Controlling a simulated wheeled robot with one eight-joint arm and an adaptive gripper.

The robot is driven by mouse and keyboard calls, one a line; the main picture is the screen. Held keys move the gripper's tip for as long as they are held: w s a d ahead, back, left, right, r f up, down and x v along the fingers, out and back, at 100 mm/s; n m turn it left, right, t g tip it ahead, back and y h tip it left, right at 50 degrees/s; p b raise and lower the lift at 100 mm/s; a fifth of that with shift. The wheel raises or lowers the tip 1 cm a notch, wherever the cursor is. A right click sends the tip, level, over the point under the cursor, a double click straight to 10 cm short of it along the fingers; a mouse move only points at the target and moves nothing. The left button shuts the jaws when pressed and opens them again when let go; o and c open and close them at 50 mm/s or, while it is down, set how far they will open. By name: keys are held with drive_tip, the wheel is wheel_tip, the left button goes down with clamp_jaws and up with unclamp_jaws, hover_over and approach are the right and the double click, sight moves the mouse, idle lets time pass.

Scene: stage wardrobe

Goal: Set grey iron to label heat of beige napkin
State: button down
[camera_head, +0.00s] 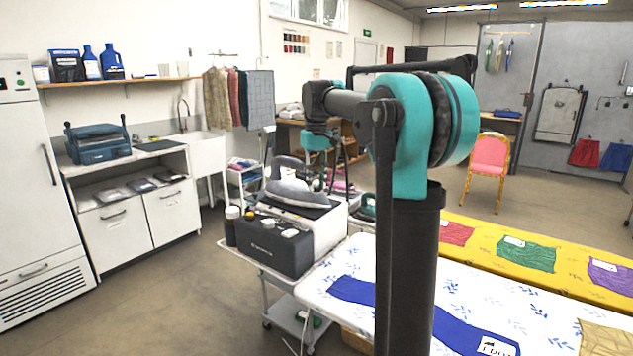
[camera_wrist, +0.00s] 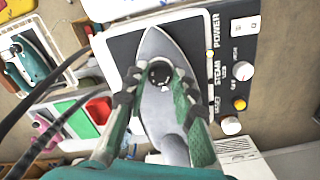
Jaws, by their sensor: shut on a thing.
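The grey iron (camera_head: 300,190) rests on the sloped top of a white and black steam station (camera_head: 322,228). In the wrist view the iron (camera_wrist: 155,45) lies flat, tip toward the top. A round dark dial (camera_wrist: 160,74) sits on the iron. My gripper (camera_wrist: 160,76) is shut on this dial, one finger on each side. The dial's markings are too small to read. A tan cloth (camera_head: 606,338), perhaps the beige napkin, lies at the right end of the white ironing board (camera_head: 455,292), cut off by the frame; I see no readable label on it.
The station's panel (camera_wrist: 230,75) has power and steam controls beside the iron. Bottles (camera_head: 232,225) stand at the trolley's left. A blue cloth (camera_head: 385,298) with a white label lies on the white board. A yellow board (camera_head: 470,222) behind holds red, green and purple cloths. Left floor is clear.

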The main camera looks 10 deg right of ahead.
sight(317, 186)
drive_tip(key=m, duration=0.5)
drive_tip(key=shift+m, duration=0.3)
drive_tip(key=m, duration=0.4)
drive_tip(key=shift+m, duration=0.4)
drive_tip(key=c, duration=1.2)
unclamp_jaws()
drive_tip(key=shift+r, duration=0.1)
wheel_tip(317, 186, up, 12)
drive_tip(key=shift+f, duration=0.1)
